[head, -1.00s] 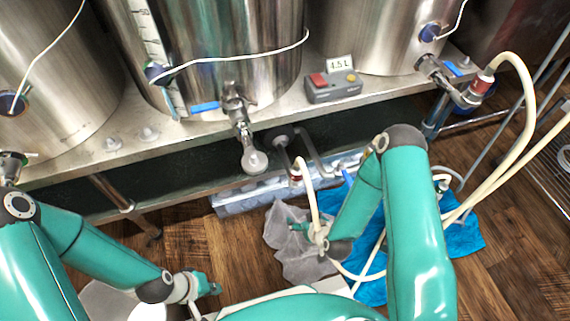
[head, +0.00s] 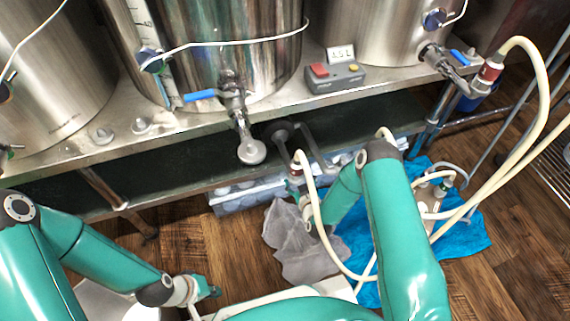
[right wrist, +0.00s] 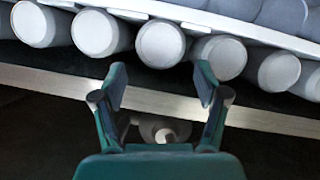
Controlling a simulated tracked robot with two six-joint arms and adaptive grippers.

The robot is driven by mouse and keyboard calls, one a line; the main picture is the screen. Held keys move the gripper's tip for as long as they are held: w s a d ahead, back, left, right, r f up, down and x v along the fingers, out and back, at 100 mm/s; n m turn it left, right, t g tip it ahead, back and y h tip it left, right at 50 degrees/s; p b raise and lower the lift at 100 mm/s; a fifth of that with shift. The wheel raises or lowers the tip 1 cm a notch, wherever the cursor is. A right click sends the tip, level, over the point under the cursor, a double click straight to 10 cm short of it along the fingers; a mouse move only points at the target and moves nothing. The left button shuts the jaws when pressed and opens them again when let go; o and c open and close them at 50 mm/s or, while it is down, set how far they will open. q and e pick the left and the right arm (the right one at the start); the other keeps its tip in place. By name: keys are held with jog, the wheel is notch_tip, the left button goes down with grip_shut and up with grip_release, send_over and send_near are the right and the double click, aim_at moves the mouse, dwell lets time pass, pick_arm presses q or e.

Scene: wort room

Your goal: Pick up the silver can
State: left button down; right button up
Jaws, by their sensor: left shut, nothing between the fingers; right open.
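A row of silver-grey cans with pale round ends shows in the right wrist view, the middle one (right wrist: 160,43) straight ahead of my right gripper (right wrist: 160,84). That gripper is open and empty, its two fingertips apart and short of the cans. In the head view, the cans sit in a clear bluish pack (head: 236,199) low under the steel shelf. My right arm reaches down there, and its gripper is mostly hidden by the arm and hose. My left gripper (head: 209,290) is shut and empty at the lower left, away from the cans.
The steel shelf (head: 75,157) with large kettles stands above the pack. A valve spout (head: 250,150) hangs over its front edge. Pale hoses (head: 541,95) loop around my right arm. A grey cloth (head: 290,250) and a blue cloth (head: 470,232) lie on the wooden floor.

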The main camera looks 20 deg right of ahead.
jog(key=b+x, duration=0.3)
jog(key=x, duration=0.2)
jog(key=shift+w+a+f, duration=0.1)
jog(key=shift+w, duration=0.4)
jog(key=c, duration=0.5)
